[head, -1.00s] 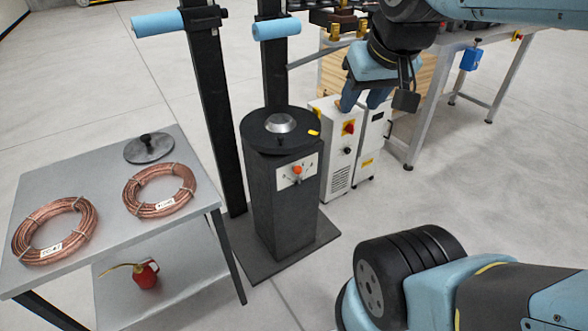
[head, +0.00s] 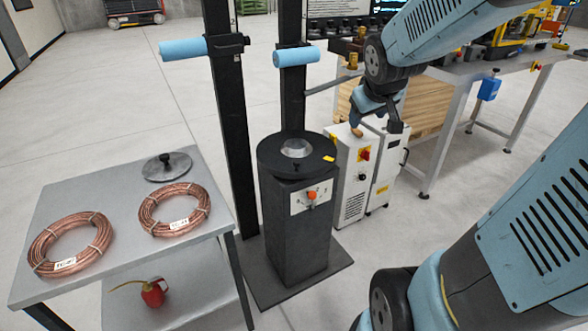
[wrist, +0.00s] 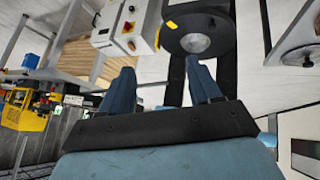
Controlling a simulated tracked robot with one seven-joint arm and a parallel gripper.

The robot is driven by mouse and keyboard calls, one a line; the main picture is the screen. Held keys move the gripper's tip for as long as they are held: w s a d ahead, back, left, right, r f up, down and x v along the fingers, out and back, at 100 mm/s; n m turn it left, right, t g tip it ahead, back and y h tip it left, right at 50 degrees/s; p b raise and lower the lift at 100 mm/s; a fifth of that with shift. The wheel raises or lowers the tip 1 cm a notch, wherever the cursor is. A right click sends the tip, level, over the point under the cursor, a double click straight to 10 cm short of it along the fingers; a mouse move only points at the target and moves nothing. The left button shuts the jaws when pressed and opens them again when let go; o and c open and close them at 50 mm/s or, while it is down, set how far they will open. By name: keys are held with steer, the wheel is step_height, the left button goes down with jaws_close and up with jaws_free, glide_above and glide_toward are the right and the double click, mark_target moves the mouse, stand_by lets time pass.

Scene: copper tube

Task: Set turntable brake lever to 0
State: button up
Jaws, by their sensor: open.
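The turntable (head: 318,150) is a black disc with a silver hub on a dark square pedestal (head: 290,235). A light plate on the pedestal's front carries the brake lever (head: 312,195), an orange-red knob among small marks; its exact setting is too small to read. My gripper (head: 374,118) is above and to the right of the turntable in the head view, over the white cabinets, apart from the lever. In the wrist view my gripper (wrist: 165,80) has two blue fingers spread wide with nothing between them. The turntable (wrist: 225,22) shows upside down beyond them; the lever is hidden there.
A grey table (head: 110,215) at left bears two copper coils (head: 70,243) (head: 174,209) and a black lid (head: 167,167). A red oil can (head: 153,293) is on its lower shelf. White cabinets (head: 354,180) stand right of the pedestal. Dark posts (head: 232,140) rise behind it. Floor in front is clear.

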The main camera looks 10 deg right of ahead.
steer(key=w+d+f+n+t, duration=0.1)
steer(key=w+d+f+n, duration=0.2)
steer(key=w+f, duration=0.75)
steer(key=n+t+y, duration=0.1)
steer(key=t+y, duration=0.7)
steer(key=y, duration=0.2)
glide_toward(312, 195)
steer(key=x, duration=0.3)
steer(key=f+x, duration=0.1)
steer(key=x, duration=0.3)
steer(key=d+x, duration=0.1)
steer(key=x, duration=0.3)
steer(key=shift+w+f, duration=0.2)
steer(key=shift+w, duration=0.1)
jaws_close()
